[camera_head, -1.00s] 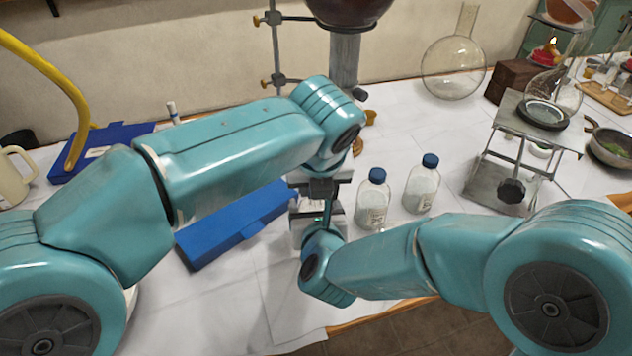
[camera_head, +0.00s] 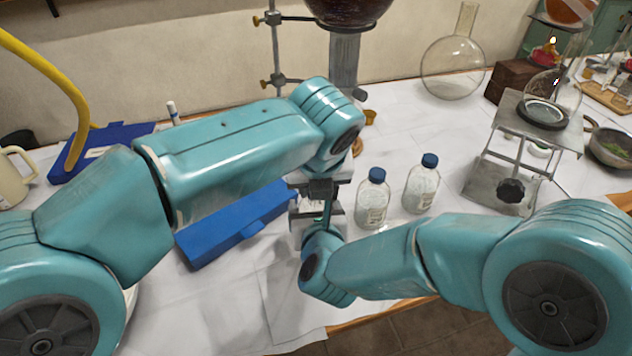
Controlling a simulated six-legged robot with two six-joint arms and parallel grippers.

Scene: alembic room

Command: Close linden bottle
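My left gripper (camera_head: 318,187) points down at the middle of the table. My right gripper (camera_head: 326,218) comes up close against it from the front. The wrists and arm links hide most of the fingers, so I cannot tell whether either is open or shut. A pale, glassy thing (camera_head: 303,231) shows partly between and beneath the grippers; it may be a bottle, but its top is hidden. Two clear bottles with blue caps stand upright to the right: a nearer one (camera_head: 372,206) and a farther one (camera_head: 421,190). I cannot read any label to tell which is linden.
A blue case (camera_head: 225,232) lies left of the grippers, and another blue case (camera_head: 110,142) lies farther back. A metal jack stand (camera_head: 497,183) holds glassware on the right. A round flask (camera_head: 453,70) stands at the back. White paper (camera_head: 250,300) near the front is clear.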

